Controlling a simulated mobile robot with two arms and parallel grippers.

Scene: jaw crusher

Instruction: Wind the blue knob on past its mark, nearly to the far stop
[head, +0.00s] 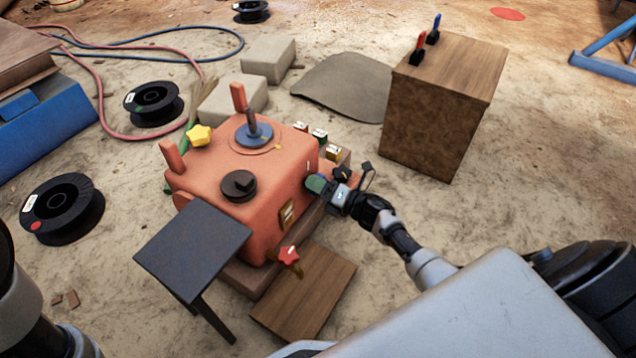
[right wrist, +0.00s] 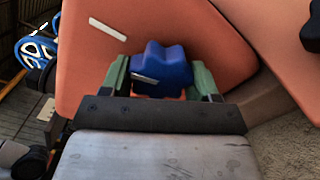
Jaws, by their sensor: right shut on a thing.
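The blue knob (right wrist: 165,66) sits on a side face of the orange crusher housing (right wrist: 150,25). It is lobed and has a short pale line on it, at its lower left in the right wrist view. A white mark (right wrist: 108,30) is on the orange face, up and left of the knob. My right gripper (right wrist: 160,78) is shut on the knob, one green finger on each side. In the head view my right gripper (head: 319,184) is at the right side of the crusher (head: 215,170) and hides the knob. My left gripper is out of view.
A yellow knob (head: 199,136), a red star knob (head: 289,256) and a black knob (head: 239,185) are on or by the crusher. A dark plate (head: 195,245) stands in front. A wooden box (head: 440,110) stands back right. Open sandy ground lies right of the crusher.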

